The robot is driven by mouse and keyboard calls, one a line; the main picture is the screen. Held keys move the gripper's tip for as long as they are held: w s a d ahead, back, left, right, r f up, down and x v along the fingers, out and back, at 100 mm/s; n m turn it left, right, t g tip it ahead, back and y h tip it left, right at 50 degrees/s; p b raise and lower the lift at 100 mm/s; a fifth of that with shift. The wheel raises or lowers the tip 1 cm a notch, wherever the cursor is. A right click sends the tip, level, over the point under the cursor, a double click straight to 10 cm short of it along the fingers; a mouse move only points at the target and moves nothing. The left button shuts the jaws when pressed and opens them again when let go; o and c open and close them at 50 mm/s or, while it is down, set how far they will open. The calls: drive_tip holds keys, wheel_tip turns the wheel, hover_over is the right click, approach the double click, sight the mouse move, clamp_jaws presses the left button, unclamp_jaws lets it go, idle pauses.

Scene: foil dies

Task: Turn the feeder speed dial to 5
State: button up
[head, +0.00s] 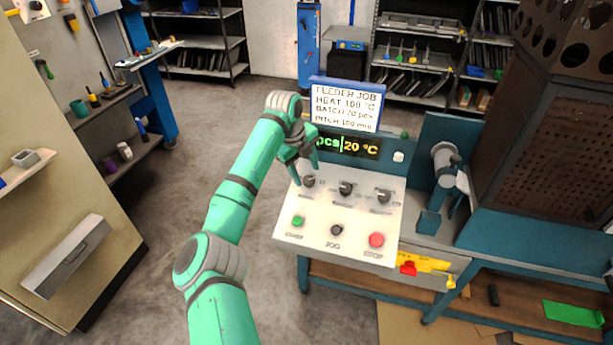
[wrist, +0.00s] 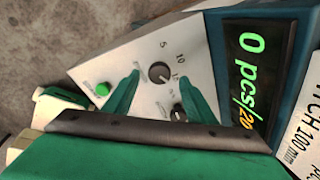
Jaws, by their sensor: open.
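A black round dial (wrist: 158,72) with the marks 5, 10 and 15 beside it shows in the wrist view. It appears to be the leftmost dial (head: 308,182) on the white control panel (head: 318,212) in the head view. My gripper (head: 305,173) is open above this dial. In the wrist view the fingertips of my gripper (wrist: 159,77) lie on either side of the dial, with gaps visible. I cannot tell the dial's pointer setting or read its label. The green display (wrist: 248,78) reads 0 pcs, with more text cut off.
Two more dials, the middle (head: 346,188) and the right (head: 383,195), sit in the same row. Below are a green button (head: 298,220), a black JOG button (head: 336,230) and a red STOP button (head: 376,240). A job sign (head: 346,105) stands behind the display.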

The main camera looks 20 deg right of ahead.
sight(308, 179)
drive_tip(key=shift+x, duration=1.55)
drive_tip(key=c, duration=1)
drive_tip(key=shift+c, duration=0.2)
